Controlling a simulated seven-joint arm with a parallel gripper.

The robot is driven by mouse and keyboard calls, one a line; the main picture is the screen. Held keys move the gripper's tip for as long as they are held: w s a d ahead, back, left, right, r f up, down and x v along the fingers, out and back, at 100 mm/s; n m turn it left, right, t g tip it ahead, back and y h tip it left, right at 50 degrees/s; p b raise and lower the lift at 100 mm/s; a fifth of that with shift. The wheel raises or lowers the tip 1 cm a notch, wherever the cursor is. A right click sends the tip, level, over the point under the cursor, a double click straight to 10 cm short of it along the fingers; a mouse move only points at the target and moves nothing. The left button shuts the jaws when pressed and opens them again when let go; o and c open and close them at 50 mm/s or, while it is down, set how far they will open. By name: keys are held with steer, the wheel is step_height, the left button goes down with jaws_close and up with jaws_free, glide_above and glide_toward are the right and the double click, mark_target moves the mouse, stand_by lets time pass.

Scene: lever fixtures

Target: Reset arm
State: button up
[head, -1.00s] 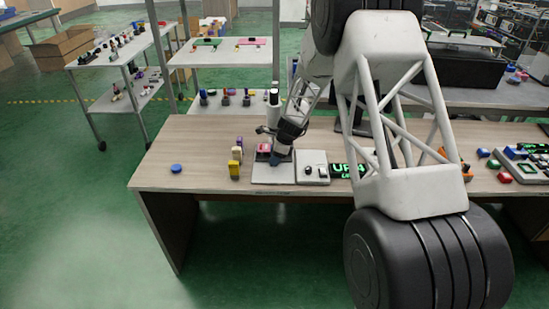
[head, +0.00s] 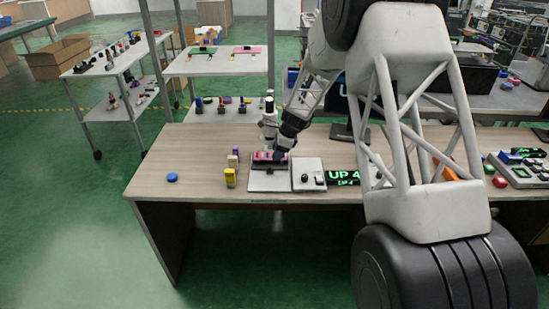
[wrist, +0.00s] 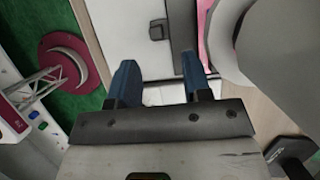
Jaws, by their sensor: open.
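A flat grey fixture panel (head: 269,182) lies on the wooden table in the head view, with a pink part (head: 263,158) at its back. A second pale panel (head: 308,165) beside it carries a dark knob and a small switch. My gripper (head: 281,154) is over the back of the first panel, close to the pink part; contact cannot be told. In the wrist view my gripper (wrist: 159,82) has its two blue fingers apart. A pale surface with a small dark block (wrist: 157,30), a dark grey strip (wrist: 182,25) and a pink strip (wrist: 202,35) lie beyond the fingers. Nothing shows clasped.
A green-lit display (head: 344,178) reading "UP 4" stands right of the panels. A yellow block (head: 230,178), a cream block (head: 233,161) and a purple piece (head: 236,150) stand left of them. A blue disc (head: 172,177) lies farther left. The table's left part is mostly clear.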

steer(key=shift+d+r, duration=0.15)
steer(key=shift+r, duration=0.1)
steer(key=s+d+r+n+t+h, duration=0.1)
steer(key=s+d+r+n, duration=0.35)
steer(key=s+r, duration=0.7)
steer(key=s+d+r+n+h, duration=0.1)
steer(key=s+d+r+n, duration=0.4)
steer(key=s+r, duration=0.7)
steer(key=s+d+r+n+h, duration=0.1)
steer(key=s+d+n, duration=0.1)
steer(key=s, duration=0.8)
steer(key=s+d+r+n+t, duration=0.1)
steer(key=s+d+n, duration=0.2)
steer(key=s, duration=0.8)
steer(key=s+d+n+h, duration=0.1)
steer(key=s+d+n, duration=0.2)
steer(key=s, duration=0.7)
steer(key=shift+s+d+r+t+h, duration=0.25)
steer(key=shift+s+r+t+h, duration=0.05)
steer(key=shift+s+r, duration=0.1)
